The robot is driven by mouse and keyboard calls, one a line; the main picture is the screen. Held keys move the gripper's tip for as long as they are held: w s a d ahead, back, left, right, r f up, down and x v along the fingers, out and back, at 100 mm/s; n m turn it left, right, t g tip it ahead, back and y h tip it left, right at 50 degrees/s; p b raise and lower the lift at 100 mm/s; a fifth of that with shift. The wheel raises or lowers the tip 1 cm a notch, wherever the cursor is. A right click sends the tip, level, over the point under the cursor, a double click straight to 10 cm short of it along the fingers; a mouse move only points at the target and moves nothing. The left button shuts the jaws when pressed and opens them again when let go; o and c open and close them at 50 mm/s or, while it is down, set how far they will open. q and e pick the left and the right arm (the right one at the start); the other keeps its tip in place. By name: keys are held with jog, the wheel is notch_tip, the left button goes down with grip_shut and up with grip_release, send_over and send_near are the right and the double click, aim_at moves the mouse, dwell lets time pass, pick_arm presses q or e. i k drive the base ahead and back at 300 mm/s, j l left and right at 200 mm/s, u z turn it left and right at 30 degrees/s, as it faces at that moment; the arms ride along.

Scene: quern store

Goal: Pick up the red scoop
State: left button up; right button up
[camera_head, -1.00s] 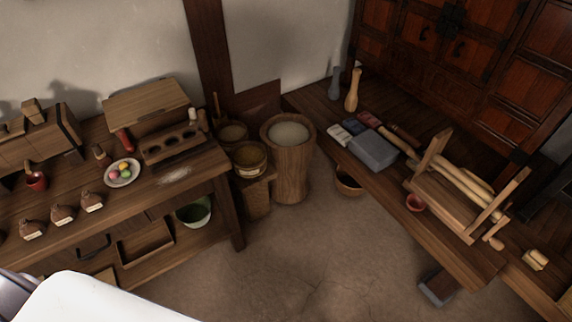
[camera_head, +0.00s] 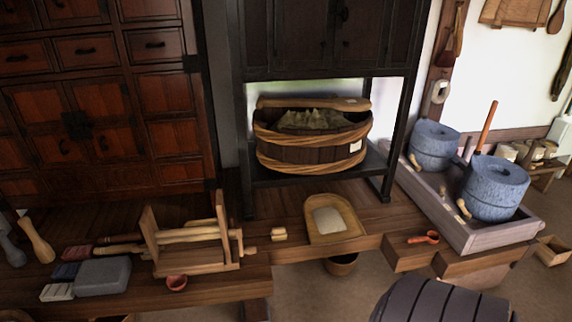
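A small red scoop (camera_head: 424,237) with a bowl and a short handle lies on a wooden step-like block (camera_head: 405,255) right of centre. The block stands in front of the stone-mill trough. Nothing covers the scoop. Neither of my grippers is in view, so their state is not shown.
Grey stone querns (camera_head: 494,188) stand in a long wooden trough (camera_head: 470,236) behind the scoop. A dark ribbed rounded object (camera_head: 440,302) stands at the bottom, in front of the block. A wooden winnowing tray (camera_head: 333,217) lies left of it. Bare floor shows at bottom centre.

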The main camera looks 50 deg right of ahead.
aim_at(431, 237)
jog(key=l+z, duration=0.15)
jog(key=z, duration=0.25)
jog(key=l+z, duration=0.15)
jog(key=z, duration=0.3)
jog(key=i+l+z, duration=0.1)
jog(key=z, duration=0.3)
